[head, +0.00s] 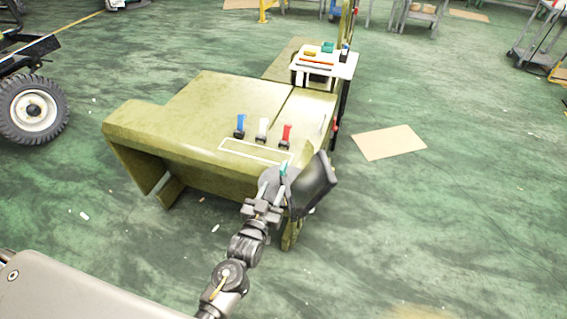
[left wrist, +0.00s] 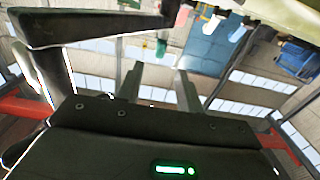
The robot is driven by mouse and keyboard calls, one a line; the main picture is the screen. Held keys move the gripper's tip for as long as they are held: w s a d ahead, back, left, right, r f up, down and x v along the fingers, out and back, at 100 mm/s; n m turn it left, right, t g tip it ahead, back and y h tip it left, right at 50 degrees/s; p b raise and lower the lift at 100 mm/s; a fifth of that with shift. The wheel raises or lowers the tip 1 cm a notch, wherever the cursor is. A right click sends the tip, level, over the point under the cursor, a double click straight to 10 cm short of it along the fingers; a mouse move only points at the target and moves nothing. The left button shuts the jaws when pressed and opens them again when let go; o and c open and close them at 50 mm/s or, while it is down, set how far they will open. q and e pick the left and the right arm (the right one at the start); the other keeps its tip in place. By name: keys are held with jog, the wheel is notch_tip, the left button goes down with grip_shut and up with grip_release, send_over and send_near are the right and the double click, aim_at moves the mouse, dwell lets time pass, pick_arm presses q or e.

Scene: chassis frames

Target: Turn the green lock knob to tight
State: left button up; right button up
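A small green piece (head: 283,169), which looks like the lock knob, shows at the front right of the olive chassis (head: 190,120), partly hidden by my left gripper (head: 276,180). In the left wrist view a small green piece (left wrist: 161,47) shows between and beyond the two fingers of the left gripper (left wrist: 158,83). The fingers stand apart with nothing between their tips, so the gripper is open. I cannot tell whether it touches the knob or how the knob is turned. My right gripper is not in view.
A small white table (head: 342,66) with coloured pieces stands behind. A cardboard sheet (head: 388,142) lies right on the floor. Open floor lies to the right.

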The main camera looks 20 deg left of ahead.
aim_at(281, 172)
pick_arm(q)
jog(key=w, duration=0.3)
jog(key=w+p, duration=0.1)
jog(key=w, duration=0.3)
jog(key=w+p, duration=0.1)
jog(key=w, duration=0.2)
jog(key=shift+w+d, duration=0.25)
jog(key=shift+d, duration=0.1)
grip_shut()
